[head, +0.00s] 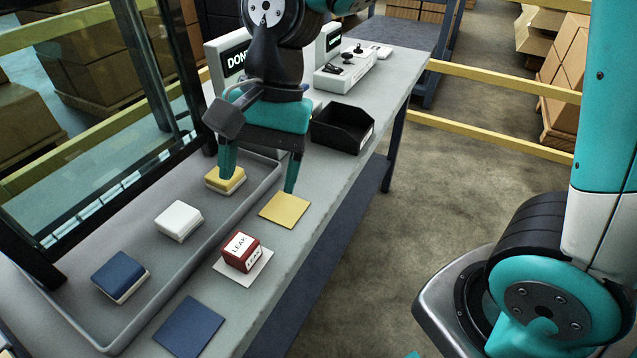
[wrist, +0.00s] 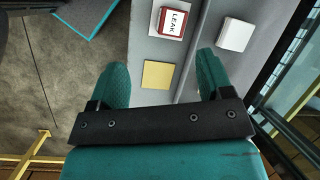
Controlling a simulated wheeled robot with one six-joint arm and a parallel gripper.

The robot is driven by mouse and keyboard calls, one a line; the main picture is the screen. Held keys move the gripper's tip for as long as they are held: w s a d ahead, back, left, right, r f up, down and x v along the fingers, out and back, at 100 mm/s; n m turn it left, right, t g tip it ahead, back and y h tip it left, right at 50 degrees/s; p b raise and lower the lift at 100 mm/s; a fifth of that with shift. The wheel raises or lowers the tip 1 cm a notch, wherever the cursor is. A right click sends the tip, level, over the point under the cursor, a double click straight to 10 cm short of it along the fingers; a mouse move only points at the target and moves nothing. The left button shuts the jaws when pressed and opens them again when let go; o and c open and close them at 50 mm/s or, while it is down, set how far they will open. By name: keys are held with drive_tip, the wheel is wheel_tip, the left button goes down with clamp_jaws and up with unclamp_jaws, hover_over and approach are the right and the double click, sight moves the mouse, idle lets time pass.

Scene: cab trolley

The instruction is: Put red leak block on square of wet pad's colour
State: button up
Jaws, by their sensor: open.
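The red leak block (head: 239,252), labelled LEAK, sits on the white square (head: 262,268); the block also shows in the wrist view (wrist: 173,22). The yellow square (head: 285,210) and blue square (head: 188,327) lie bare on either side of it. A blue pad (head: 119,274), a white pad (head: 178,220) and a yellow pad (head: 225,183) are in the tray; I cannot tell which is wet. My gripper (head: 259,177) is open and empty above the bench, beyond the block. In the wrist view the yellow square (wrist: 157,75) shows between its fingers, and the yellow pad is hidden.
The grey tray (head: 150,318) runs along the bench's left side, beside a glass panel. A black open bin (head: 342,128) stands behind my gripper. Farther back are a DONE sign (head: 236,58) and a white control box (head: 345,74). The bench edge drops to open floor.

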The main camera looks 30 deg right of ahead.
drive_tip(key=s+d+r+n+t, duration=0.2)
drive_tip(key=s+d+n, duration=0.2)
drive_tip(key=s+n, duration=0.6)
drive_tip(key=shift+d+r+n, duration=0.3)
drive_tip(key=shift+r+n, duration=0.1)
drive_tip(key=shift+n, duration=1.5)
